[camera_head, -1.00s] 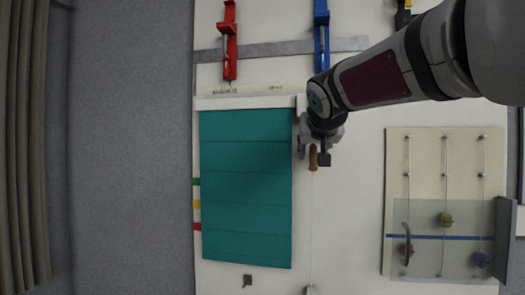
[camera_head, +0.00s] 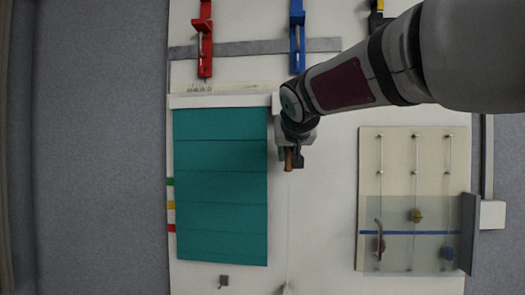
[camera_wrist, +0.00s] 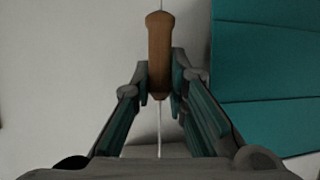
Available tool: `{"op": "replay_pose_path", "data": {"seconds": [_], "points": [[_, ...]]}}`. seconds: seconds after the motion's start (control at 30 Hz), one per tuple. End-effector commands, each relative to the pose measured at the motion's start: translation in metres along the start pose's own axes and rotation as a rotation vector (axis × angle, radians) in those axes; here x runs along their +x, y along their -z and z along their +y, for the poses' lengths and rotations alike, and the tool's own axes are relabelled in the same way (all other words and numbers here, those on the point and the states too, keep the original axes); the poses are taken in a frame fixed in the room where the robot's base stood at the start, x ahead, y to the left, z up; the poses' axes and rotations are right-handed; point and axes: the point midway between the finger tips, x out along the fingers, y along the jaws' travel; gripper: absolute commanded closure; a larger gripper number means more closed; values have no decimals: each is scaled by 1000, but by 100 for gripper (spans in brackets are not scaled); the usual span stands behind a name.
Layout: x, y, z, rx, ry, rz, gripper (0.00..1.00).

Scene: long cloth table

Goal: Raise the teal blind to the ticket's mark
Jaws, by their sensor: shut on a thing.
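The teal blind (camera_head: 220,185) hangs flat from a pale head rail (camera_head: 225,101), its lower edge below the red mark. Green (camera_head: 170,182), yellow (camera_head: 171,205) and red (camera_head: 171,228) marks lie along its left side. My gripper (camera_head: 291,155) is right of the blind, near its upper half. In the wrist view my gripper (camera_wrist: 160,88) is shut on a wooden cord handle (camera_wrist: 159,45), with the thin cord running above and below it. The blind (camera_wrist: 265,60) shows at the right there. I cannot make out a ticket for certain; small print above the rail is unreadable.
A red clamp-like fixture (camera_head: 205,40) and a blue one (camera_head: 297,35) stand at the back on a grey strip (camera_head: 245,48). A board with rods (camera_head: 394,150) and a clear panel is on the right. A small grey block (camera_head: 223,281) lies below the blind.

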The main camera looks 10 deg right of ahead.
Motion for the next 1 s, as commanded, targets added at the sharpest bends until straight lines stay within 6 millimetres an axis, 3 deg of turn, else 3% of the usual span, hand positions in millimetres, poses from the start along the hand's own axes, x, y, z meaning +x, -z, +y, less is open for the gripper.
{"op": "replay_pose_path", "data": {"seconds": [0.7,1.0], "points": [[46,-108,0,-3,-2,-5,100],[56,-135,0,-1,-2,-5,100]]}}
